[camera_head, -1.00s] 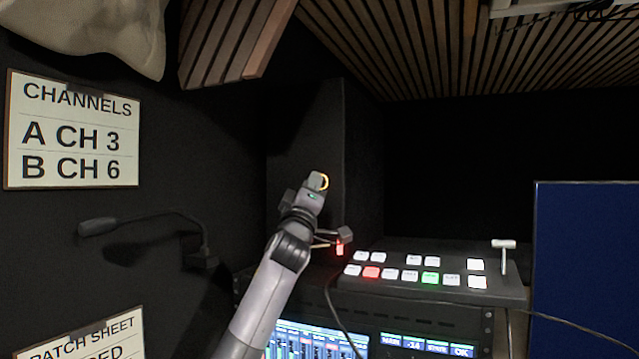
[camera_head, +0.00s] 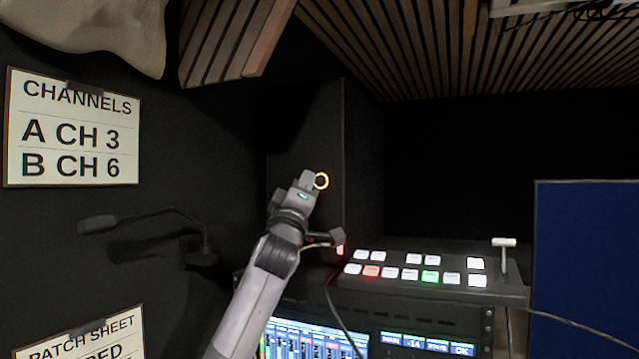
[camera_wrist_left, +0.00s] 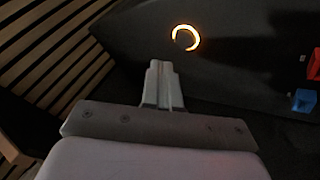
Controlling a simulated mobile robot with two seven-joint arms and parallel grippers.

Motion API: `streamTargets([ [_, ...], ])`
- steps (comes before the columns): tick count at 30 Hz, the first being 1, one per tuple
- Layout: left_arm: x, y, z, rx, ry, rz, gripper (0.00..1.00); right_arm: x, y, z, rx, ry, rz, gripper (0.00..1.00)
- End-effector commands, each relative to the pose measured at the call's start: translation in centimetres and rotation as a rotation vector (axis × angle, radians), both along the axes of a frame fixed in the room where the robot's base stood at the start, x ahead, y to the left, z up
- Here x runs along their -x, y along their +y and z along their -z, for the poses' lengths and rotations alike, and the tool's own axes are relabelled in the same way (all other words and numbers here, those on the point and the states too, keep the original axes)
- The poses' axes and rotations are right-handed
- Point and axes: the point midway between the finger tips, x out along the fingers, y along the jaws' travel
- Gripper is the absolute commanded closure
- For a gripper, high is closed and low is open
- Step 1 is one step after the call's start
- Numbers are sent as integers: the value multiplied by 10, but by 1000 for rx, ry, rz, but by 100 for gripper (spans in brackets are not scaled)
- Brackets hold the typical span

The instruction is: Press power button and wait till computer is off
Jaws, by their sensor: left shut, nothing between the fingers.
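The power button (camera_head: 321,181) is a glowing amber ring on a dark upright face, just right of my left gripper in the head view. In the wrist view the ring (camera_wrist_left: 186,38) glows above and slightly right of my fingertips, with dark face showing between them. My left gripper (camera_head: 307,178) is shut and empty; its closed fingers (camera_wrist_left: 162,72) point toward the dark face. I cannot tell exactly how far the tips are from it. The computer's outline is hard to make out in the dark. My right gripper is not in view.
A switcher panel (camera_head: 430,290) with lit buttons and a white lever (camera_head: 503,243) stands right of my arm. Screens (camera_head: 310,340) glow below. A microphone (camera_head: 97,224) sticks out at left. In the wrist view, a red thing (camera_wrist_left: 314,64) and a blue thing (camera_wrist_left: 304,101) sit right.

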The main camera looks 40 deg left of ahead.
Motion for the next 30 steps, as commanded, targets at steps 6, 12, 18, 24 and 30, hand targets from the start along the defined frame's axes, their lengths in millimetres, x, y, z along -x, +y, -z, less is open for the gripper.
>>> streamTargets([
  [6,20,-7,1,-1,0,0,100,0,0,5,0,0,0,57],
  [12,27,-9,0,-1,1,0,100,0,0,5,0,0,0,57],
  [18,27,-9,0,-1,1,0,100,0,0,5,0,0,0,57],
  [24,27,-9,0,-1,1,0,100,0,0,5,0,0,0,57],
  [30,27,-9,0,0,1,1,100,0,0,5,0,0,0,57],
])
